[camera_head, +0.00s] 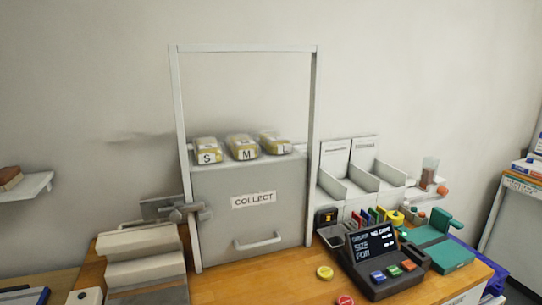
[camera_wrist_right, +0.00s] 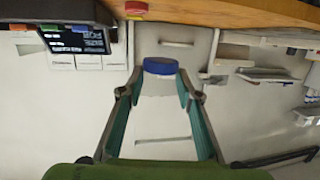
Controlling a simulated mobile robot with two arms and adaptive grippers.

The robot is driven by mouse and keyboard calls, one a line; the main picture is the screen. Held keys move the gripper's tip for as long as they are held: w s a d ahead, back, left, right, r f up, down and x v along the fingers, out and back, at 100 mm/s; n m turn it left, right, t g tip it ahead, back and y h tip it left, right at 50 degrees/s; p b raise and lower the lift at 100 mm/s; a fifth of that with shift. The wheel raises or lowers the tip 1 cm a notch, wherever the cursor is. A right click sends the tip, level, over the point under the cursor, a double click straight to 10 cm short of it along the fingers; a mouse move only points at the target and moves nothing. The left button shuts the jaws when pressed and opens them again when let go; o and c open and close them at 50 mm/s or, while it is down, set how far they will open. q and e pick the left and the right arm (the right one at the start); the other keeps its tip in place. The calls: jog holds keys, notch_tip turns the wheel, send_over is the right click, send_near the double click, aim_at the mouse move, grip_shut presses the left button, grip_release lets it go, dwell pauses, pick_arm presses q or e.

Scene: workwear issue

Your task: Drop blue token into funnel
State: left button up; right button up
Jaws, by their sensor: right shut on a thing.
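The blue token (camera_wrist_right: 160,66) is a round disc held between the fingertips of my right gripper (camera_wrist_right: 162,78) in the right wrist view. The gripper is shut on it, in front of the grey hatch. The head view shows neither the blue token nor my grippers. I cannot clearly make out a funnel. A small clear vessel with a reddish lower part (camera_head: 430,171) stands at the right on a side shelf, but I cannot tell whether it is the funnel. A yellow token (camera_head: 325,272) and a red token (camera_head: 345,300) lie on the wooden counter.
The grey COLLECT hatch (camera_head: 222,222) stands behind the counter (camera_head: 293,285), with packs marked S, M and L (camera_head: 242,148) on its ledge. A black terminal (camera_head: 385,264) and a teal device (camera_head: 438,246) are at right. Stepped grey blocks (camera_head: 145,270) are at left.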

jog(key=s+a+r+n+g+y, duration=0.4)
jog(key=s+r+n+y, duration=0.1)
jog(key=s, duration=0.3)
jog(key=shift+s+a+r+g, duration=0.3)
jog(key=shift+a+r, duration=0.1)
jog(key=shift+r, duration=0.05)
jog(key=shift+f, duration=0.1)
